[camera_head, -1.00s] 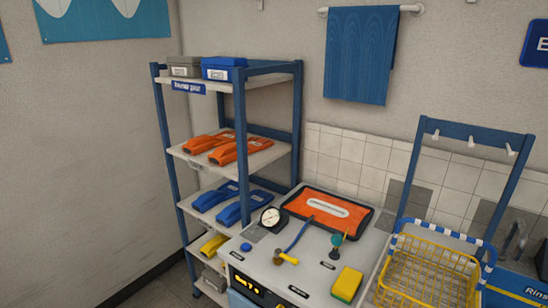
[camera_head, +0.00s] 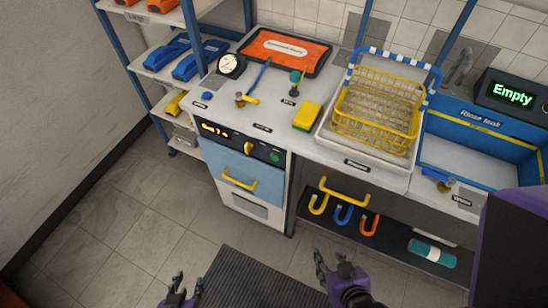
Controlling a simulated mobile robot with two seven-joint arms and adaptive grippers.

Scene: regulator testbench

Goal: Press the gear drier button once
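The cabinet with a blue door (camera_head: 228,172) and a black control panel stands under the left part of the counter in the head view. It looks like the gear drier, though I cannot read a name on it. Its panel has a lit yellow display (camera_head: 213,130), a yellow knob (camera_head: 249,148) and a small round green button (camera_head: 275,157) at the right end. My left gripper (camera_head: 188,281) is low at the bottom edge, open and empty. My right gripper (camera_head: 330,262) is to its right, below the counter front, open and empty. Both are apart from the panel.
A yellow sponge (camera_head: 307,116), a gauge (camera_head: 231,65) and an orange tray (camera_head: 284,52) are on the counter. A yellow wire basket (camera_head: 377,113) and a blue rinse tank (camera_head: 475,134) are to the right. Yellow door handles (camera_head: 240,180) stick out.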

